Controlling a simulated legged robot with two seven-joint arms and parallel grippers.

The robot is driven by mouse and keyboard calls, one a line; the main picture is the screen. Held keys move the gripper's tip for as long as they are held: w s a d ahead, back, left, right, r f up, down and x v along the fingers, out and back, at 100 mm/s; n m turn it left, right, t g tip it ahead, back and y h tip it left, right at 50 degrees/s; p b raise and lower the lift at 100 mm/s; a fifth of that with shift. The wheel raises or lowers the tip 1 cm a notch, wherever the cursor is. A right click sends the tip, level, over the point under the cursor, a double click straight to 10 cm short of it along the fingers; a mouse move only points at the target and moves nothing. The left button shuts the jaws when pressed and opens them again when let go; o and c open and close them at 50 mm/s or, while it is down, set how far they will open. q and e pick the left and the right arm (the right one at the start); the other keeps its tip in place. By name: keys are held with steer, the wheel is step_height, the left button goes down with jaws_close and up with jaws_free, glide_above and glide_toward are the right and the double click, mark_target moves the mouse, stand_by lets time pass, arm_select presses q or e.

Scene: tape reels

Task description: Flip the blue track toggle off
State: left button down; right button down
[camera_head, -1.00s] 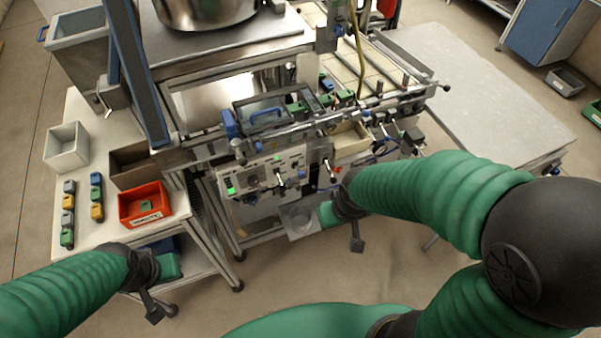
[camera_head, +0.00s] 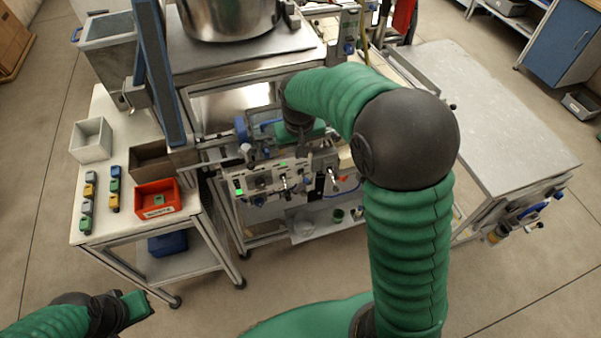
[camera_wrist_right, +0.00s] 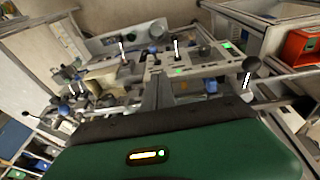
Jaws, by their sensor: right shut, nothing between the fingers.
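The control panel (camera_head: 262,185) is on the front of the machine, with several pale toggle levers, lit green marks and small blue parts. One lever (camera_head: 285,184) stands near its middle and another (camera_head: 333,178) to the right. In the right wrist view the panel (camera_wrist_right: 190,66) shows levers and a small blue part (camera_wrist_right: 210,87). I cannot tell which lever belongs to the blue track. My right gripper (camera_head: 304,158) is shut and empty, hanging at the panel's upper edge; contact is unclear. My left gripper (camera_head: 136,306) is low at the left, away from the machine; its fingers are unclear.
An orange bin (camera_head: 157,199) and several small coloured blocks sit on the left side table (camera_head: 92,226). A big metal pot (camera_head: 230,18) stands above the panel. A grey table (camera_head: 500,110) is at the right. My right arm covers the machine's right part.

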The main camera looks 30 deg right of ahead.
mark_target(304, 178)
steer(key=p+x, duration=0.1)
steer(key=x, duration=0.3)
steer(key=s+x, duration=0.1)
steer(key=x, duration=0.3)
steer(key=d+p+x, duration=0.1)
steer(key=x, duration=0.3)
steer(key=shift+s+f+p, duration=0.15)
steer(key=shift+f+p, duration=0.15)
steer(key=shift+p, duration=0.05)
steer(key=shift+s+f, duration=0.1)
steer(key=shift+f, duration=0.15)
steer(key=shift+a, duration=0.15)
steer(key=shift+f, duration=0.1)
